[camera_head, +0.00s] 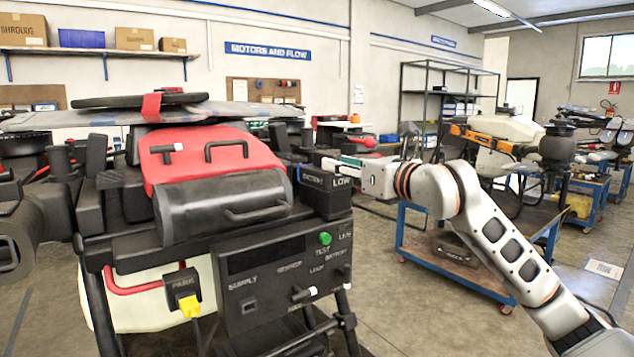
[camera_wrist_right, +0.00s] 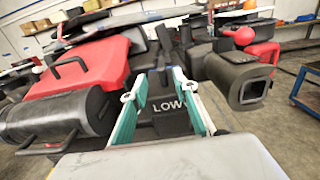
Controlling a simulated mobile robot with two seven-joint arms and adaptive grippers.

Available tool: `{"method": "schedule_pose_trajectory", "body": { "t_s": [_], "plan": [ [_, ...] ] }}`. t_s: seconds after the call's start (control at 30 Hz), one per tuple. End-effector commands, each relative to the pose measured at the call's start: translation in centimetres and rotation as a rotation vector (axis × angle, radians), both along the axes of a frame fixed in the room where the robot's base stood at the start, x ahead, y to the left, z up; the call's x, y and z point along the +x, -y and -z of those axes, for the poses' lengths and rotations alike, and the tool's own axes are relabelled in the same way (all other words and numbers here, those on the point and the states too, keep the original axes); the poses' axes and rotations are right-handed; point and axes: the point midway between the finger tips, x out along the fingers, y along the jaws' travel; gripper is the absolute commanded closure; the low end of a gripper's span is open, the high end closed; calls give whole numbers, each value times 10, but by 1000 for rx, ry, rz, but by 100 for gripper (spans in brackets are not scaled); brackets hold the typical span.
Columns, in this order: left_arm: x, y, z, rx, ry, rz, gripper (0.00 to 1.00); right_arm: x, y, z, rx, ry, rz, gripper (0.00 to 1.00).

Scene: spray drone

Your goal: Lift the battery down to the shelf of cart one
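A dark block marked LOW (camera_head: 326,192), which looks like the battery, sits at the right side of the big drone's body. It also shows in the right wrist view (camera_wrist_right: 168,122). My right gripper (camera_head: 338,163) is just behind and above the block in the head view. In the wrist view its green-padded fingers (camera_wrist_right: 160,84) are spread, with the block seen between them; whether they touch it I cannot tell. A blue-framed cart (camera_head: 473,286) stands to the right, with a low brown shelf; its number is not readable. My left gripper is not in view.
The drone's red cover (camera_head: 212,152) and dark handled cylinder (camera_head: 225,205) are left of the block. A control panel (camera_head: 285,275) with knobs sits below. A dark object (camera_head: 455,248) lies on the cart's shelf. Open floor (camera_head: 400,310) separates drone and cart.

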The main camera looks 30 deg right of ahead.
Motion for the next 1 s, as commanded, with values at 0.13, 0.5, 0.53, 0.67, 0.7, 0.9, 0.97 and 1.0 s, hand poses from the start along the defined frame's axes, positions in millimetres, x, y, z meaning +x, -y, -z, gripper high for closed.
{"method": "schedule_pose_trajectory", "body": {
  "t_s": [0.13, 0.5, 0.53, 0.67, 0.7, 0.9, 0.97, 1.0],
  "plan": [
    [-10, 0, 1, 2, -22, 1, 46, 16, -1, -3, 2, 2, -1, 71],
    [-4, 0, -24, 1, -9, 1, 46, 62, 0, -3, 2, 1, -1, 71],
    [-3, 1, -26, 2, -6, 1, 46, 65, 0, -3, 2, 2, -1, 71],
    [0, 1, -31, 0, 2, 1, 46, 72, -1, 0, -1, 0, -1, 71],
    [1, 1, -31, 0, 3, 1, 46, 72, -1, 0, -1, 0, -1, 71],
    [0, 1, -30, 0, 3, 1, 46, 72, -1, 1, -1, 0, -1, 81],
    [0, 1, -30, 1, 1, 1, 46, 72, -1, 1, -1, 0, -1, 97],
    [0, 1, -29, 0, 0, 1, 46, 72, -1, 1, -1, 0, -1, 100]
  ]
}}
